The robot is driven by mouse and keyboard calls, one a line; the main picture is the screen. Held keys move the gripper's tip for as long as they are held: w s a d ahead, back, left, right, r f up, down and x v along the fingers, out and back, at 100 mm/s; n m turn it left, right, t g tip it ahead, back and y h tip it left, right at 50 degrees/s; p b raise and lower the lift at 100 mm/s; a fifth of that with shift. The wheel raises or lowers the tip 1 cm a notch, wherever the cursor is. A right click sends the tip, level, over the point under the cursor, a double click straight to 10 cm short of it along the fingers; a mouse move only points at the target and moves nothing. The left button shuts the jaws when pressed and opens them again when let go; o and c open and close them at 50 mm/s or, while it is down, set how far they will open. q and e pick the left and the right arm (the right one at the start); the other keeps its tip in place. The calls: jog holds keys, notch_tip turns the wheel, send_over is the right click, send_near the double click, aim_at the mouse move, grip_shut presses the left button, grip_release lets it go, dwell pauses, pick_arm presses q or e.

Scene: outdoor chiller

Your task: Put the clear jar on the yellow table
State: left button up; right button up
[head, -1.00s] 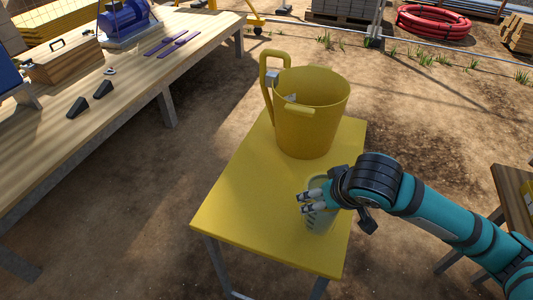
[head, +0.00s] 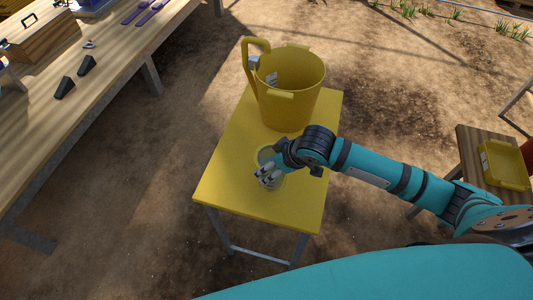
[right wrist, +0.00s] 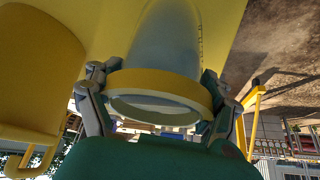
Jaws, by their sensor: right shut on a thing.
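The clear jar (right wrist: 165,45) has a yellow band at its rim and fills the middle of the right wrist view. In the head view, the jar (head: 264,153) is partly hidden by my right gripper (head: 268,177). My right gripper is shut on the jar, with its fingers on both sides of the banded end. The jar is at the front half of the yellow table (head: 228,168). Whether its base touches the tabletop is hard to tell. My left gripper is not in view.
A tall yellow bucket (head: 292,95) with a big handle stands on the back of the yellow table. A long wooden bench (head: 120,60) runs along the left. At the right, a small wooden table (head: 475,150) holds a yellow tray (head: 505,182). The table's front left is clear.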

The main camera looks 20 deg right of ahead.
aim_at(268, 158)
jog(key=w, duration=0.3)
jog(key=w+a, duration=0.1)
jog(key=shift+w+f+p, duration=0.25)
jog(key=shift+w+p, duration=0.1)
jog(key=shift+p, duration=0.05)
notch_tip(268, 158, down, 3)
jog(key=shift+d+r+p, duration=0.1)
jog(key=shift+p, duration=0.45)
jog(key=shift+f, duration=0.25)
jog(key=o, duration=1.6)
jog(key=shift+s+f, duration=0.1)
jog(key=b+v, duration=0.1)
jog(key=v, duration=1.1)
